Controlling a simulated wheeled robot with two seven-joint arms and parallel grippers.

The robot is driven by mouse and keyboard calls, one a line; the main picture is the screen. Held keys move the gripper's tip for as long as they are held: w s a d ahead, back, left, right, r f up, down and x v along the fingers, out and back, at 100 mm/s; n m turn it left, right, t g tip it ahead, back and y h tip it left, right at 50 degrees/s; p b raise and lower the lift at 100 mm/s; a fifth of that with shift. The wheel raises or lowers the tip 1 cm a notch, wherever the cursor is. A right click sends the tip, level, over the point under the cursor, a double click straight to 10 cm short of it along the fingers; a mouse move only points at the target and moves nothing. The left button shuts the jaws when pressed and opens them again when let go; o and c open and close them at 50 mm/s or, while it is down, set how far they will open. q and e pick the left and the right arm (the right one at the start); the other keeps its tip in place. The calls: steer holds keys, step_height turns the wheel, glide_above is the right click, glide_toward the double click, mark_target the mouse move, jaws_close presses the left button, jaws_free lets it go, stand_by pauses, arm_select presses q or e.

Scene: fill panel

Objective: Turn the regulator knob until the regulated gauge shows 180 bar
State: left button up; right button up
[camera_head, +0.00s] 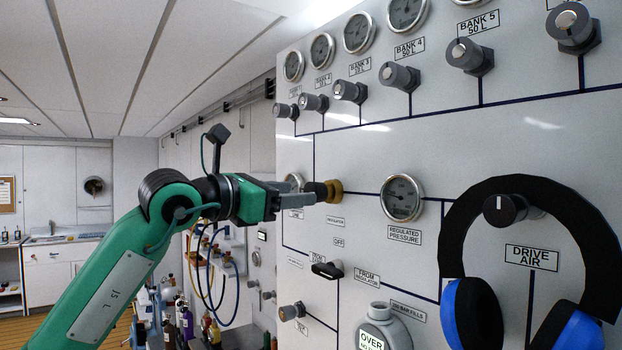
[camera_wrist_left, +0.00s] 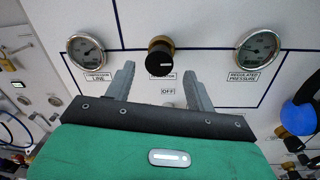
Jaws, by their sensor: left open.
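The regulator knob (camera_head: 316,191) is black on a brass body (camera_head: 335,191) and sticks out from the white panel. In the left wrist view the knob (camera_wrist_left: 160,62) shows just beyond the fingertips, between their two lines, with a pale mark on its face. My left gripper (camera_head: 297,184) is open in front of the knob; its fingers (camera_wrist_left: 160,78) stand apart with nothing between them. I cannot tell if a finger touches the knob. The regulated pressure gauge (camera_head: 402,199) is right of the knob, also in the wrist view (camera_wrist_left: 258,48); its value is too small to read.
Bank valves (camera_head: 401,77) and gauges line the panel's top. Headphones (camera_head: 470,310) hang around the drive air knob (camera_head: 505,209) at right. A black-handled valve (camera_head: 327,270) and a compressor line gauge (camera_wrist_left: 87,48) are near the regulator. Hoses (camera_head: 228,290) and bottles are behind my left arm.

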mark_target(310, 191)
arm_select(q)
steer(key=p+x, duration=0.1)
steer(key=x, duration=0.3)
steer(key=shift+w+r+p, duration=0.1)
steer(key=shift+p, duration=0.3)
steer(key=shift+w+d, duration=0.4)
steer(key=shift+d, duration=0.15)
arm_select(e)
steer(key=shift+w+d+r, duration=0.15)
steer(key=shift+w+r, duration=0.15)
steer(key=shift+r, duration=0.45)
steer(key=shift+w+d+r, duration=0.1)
steer(key=shift+w+r, duration=0.15)
steer(key=shift+r, duration=0.5)
arm_select(q)
steer(key=shift+c, duration=0.4)
